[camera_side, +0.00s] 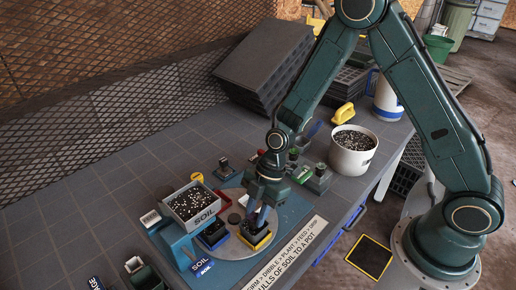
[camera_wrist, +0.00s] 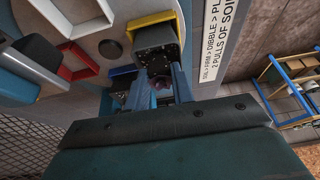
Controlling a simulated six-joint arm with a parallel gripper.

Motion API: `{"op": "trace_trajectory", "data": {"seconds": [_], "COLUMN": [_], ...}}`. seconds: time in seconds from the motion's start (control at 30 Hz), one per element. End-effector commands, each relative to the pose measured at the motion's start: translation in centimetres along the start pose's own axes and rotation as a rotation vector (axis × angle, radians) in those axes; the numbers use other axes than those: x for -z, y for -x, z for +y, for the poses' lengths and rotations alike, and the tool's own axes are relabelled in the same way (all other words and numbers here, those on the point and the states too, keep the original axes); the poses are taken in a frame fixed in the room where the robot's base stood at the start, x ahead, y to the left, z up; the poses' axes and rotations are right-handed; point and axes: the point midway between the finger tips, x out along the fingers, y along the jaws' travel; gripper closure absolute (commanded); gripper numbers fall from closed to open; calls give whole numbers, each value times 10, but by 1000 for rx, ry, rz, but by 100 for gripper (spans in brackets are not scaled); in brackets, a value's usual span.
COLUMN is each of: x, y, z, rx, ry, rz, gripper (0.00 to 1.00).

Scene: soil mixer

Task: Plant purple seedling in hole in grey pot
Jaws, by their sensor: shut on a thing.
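My gripper (camera_side: 257,214) points down over the turntable, just above the pot in the yellow holder. In the wrist view its two blue fingers (camera_wrist: 161,88) are shut on a small purple seedling (camera_wrist: 160,84). The fingers hide most of the seedling, and I cannot tell whether its base touches the soil. The dark grey pot (camera_wrist: 155,38) with dark soil sits in the yellow holder (camera_wrist: 140,21), directly by the fingertips. The yellow holder also shows in the side view (camera_side: 257,245). The hole in the soil is not clearly visible.
A blue holder (camera_side: 217,247) with another soil pot stands close on the left, and an empty red holder (camera_wrist: 76,63) is nearby. A SOIL hopper (camera_side: 193,204) stands left of the turntable (camera_side: 230,193). A white bucket (camera_side: 352,152) stands behind on the right.

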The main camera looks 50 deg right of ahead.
Motion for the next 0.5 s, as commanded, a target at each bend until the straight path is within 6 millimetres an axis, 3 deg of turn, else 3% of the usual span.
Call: {"op": "trace_trajectory", "data": {"seconds": [0.37, 0.4, 0.5], "x": [0, 0, 0], "y": [0, 0, 0], "z": [0, 0, 0], "rx": [0, 0, 0], "ry": [0, 0, 0], "rz": [0, 0, 0], "gripper": [89, 68, 50]}}
